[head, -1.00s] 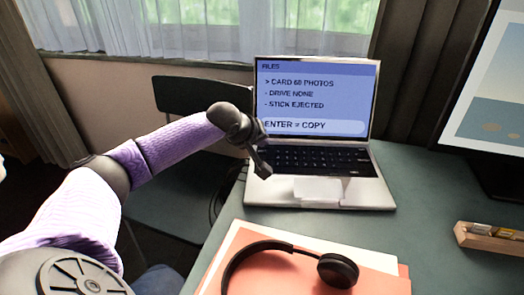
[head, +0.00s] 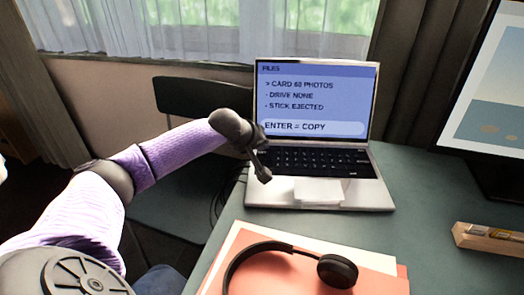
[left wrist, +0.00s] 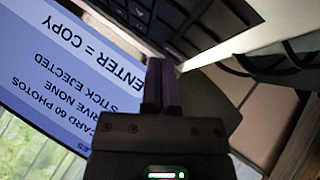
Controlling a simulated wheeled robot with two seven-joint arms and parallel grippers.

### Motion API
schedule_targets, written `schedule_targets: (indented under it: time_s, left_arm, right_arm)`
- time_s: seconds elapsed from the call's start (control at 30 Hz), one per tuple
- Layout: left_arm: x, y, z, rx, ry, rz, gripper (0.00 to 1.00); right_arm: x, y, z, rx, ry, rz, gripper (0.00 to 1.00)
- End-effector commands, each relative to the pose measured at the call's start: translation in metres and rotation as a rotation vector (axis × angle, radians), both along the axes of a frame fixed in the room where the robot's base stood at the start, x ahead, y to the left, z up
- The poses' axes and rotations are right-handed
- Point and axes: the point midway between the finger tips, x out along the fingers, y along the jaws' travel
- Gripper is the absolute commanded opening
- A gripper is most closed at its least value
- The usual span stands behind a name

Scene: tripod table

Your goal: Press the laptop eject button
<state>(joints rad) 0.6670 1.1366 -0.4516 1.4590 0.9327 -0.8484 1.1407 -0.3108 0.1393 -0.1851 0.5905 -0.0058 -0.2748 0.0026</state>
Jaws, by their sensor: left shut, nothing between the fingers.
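An open silver laptop (head: 355,195) stands on the green desk. Its screen (head: 318,100) reads "CARD 60 PHOTOS", "DRIVE NONE", "STICK EJECTED" and "ENTER = COPY". Its dark keyboard (head: 318,161) lies below the screen. My left gripper (head: 264,177) is at the laptop's left edge, beside the keyboard, shut and empty. In the left wrist view the shut fingers (left wrist: 161,62) point toward the keyboard (left wrist: 180,22), with the screen (left wrist: 70,75) at the left. I cannot tell whether the fingertips touch the laptop. No separate eject button can be made out. My right gripper is not in view.
Black headphones (head: 338,271) lie on orange and white folders (head: 385,284) in front of the laptop. A wooden holder (head: 488,239) and a large monitor (head: 490,90) stand at the right. A chair (head: 190,98) is at the left. The desk (head: 420,190) is clear right of the laptop.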

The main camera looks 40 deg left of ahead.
Motion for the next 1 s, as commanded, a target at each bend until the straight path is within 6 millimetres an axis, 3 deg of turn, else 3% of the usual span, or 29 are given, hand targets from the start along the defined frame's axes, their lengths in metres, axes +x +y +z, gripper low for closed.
schedule_targets:
  time_s: [1.0]
  left_arm:
    - [0.0001, -0.0001, -0.0061, 0.001, 0.0, -0.001, 0.0]
  right_arm:
    - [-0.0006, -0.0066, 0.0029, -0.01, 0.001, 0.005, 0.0]
